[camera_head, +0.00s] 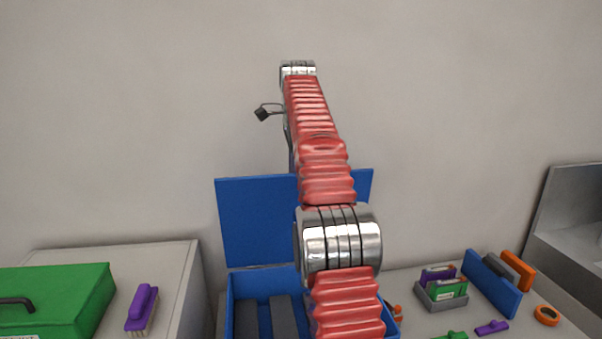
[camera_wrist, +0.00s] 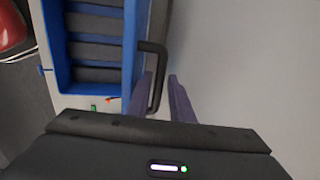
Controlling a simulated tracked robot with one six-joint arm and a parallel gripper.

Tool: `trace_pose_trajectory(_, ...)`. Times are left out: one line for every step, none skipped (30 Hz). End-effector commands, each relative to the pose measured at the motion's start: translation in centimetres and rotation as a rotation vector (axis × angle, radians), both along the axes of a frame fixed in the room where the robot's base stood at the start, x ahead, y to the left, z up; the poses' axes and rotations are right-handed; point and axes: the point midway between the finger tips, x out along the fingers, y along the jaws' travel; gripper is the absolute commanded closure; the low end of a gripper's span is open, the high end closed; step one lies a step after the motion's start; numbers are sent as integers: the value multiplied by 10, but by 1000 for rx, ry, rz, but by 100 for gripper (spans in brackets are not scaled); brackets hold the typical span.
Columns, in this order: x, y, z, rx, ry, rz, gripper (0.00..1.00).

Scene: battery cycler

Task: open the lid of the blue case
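The blue case (camera_head: 231,302) stands below my arm in the head view, with its lid (camera_head: 255,222) raised upright at the back. My arm hides part of the lid and the case's right side. In the wrist view the open blue case (camera_wrist: 130,60) shows dark slots inside, and a black handle (camera_wrist: 158,75) sticks out beside its right edge. My gripper (camera_wrist: 162,85) is open, its two purplish fingers apart. The handle's bar appears between them in the picture; contact cannot be told. The head view does not clearly show my gripper.
A green case (camera_head: 75,290) and a purple brush (camera_head: 142,308) lie on the left bench. On the right are a grey holder with cards (camera_head: 440,295), a blue panel (camera_head: 490,283) and an orange ring (camera_head: 546,315). The wall stands behind the lid.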

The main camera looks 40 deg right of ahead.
Motion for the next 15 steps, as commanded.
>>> trace_pose_trajectory(-1,-1,1,-1,-2,-2,76)
trace_pose_trajectory(-1,-1,2,-2,-2,-2,74)
trace_pose_trajectory(-1,-2,2,-3,-2,-3,71)
trace_pose_trajectory(-2,-2,2,-3,-3,-3,70)
trace_pose_trajectory(-2,-2,2,-3,-3,-4,70)
trace_pose_trajectory(-2,-2,2,-3,-3,-4,70)
trace_pose_trajectory(-2,-3,2,-3,-3,-4,70)
trace_pose_trajectory(-2,-3,3,-3,-3,-5,70)
trace_pose_trajectory(-2,-3,2,-2,-2,-4,70)
trace_pose_trajectory(-2,-3,2,-2,-2,-4,70)
trace_pose_trajectory(-2,-3,2,-2,-2,-4,70)
trace_pose_trajectory(-2,-2,2,-2,-2,-4,70)
trace_pose_trajectory(-2,-3,2,-2,-2,-4,73)
trace_pose_trajectory(-2,-2,3,-3,-3,-4,75)
trace_pose_trajectory(-2,-2,4,-3,-6,-4,78)
